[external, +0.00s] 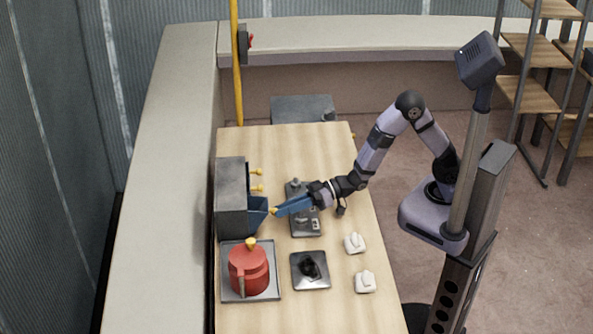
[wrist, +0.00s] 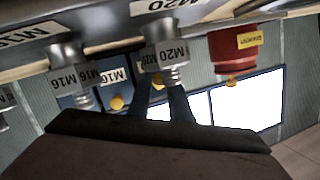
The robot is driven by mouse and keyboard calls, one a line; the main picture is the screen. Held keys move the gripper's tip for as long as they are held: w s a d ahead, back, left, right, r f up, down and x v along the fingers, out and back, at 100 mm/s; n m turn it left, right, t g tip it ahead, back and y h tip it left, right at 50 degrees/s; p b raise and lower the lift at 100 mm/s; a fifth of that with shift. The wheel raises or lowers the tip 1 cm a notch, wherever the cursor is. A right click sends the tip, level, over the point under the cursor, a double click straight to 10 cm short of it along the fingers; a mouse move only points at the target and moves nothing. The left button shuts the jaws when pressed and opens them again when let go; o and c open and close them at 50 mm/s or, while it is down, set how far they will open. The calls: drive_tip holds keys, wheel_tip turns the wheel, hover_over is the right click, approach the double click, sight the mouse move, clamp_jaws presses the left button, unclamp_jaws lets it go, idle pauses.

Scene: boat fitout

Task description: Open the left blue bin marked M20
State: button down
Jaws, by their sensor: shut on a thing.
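The grey cabinet (external: 231,195) stands at the left of the wooden table. A blue bin (external: 258,216) sticks out of its front at the near end. My gripper (external: 274,211) reaches in from the right with its blue fingers level with that bin, shut on its yellow knob. In the wrist view, a yellow knob (wrist: 157,83) shows between the dark fingertips, partly hidden. A silver part marked M20 (wrist: 168,55) stands in front of it and covers some of the bin's front.
A red pot (external: 249,272) stands on a grey tray beside the cabinet. A dark square plate (external: 311,270) and two white pieces (external: 355,243) lie to the right. A grey tray with metal parts (external: 304,226) lies under my wrist. The table's far end is clear.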

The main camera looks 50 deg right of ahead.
drive_tip(key=shift+s+d+f, duration=0.1)
drive_tip(key=shift+d+f, duration=0.15)
drive_tip(key=shift+f, duration=0.5)
drive_tip(key=c, duration=1.8)
unclamp_jaws()
drive_tip(key=shift+h, duration=0.3)
drive_tip(key=shift+o, duration=0.9)
drive_tip(key=shift+w+a, duration=0.2)
drive_tip(key=shift+a, duration=0.05)
drive_tip(key=shift+s+d+r, duration=0.1)
drive_tip(key=shift+r, duration=0.1)
drive_tip(key=v, duration=0.5)
drive_tip(key=p, duration=0.2)
drive_tip(key=shift+s+d+r+p, duration=0.1)
drive_tip(key=shift+s+d+p, duration=0.05)
drive_tip(key=shift+d+p, duration=0.25)
drive_tip(key=shift+s+d+p, duration=0.3)
drive_tip(key=shift+d+p, duration=0.2)
drive_tip(key=shift+p, duration=0.4)
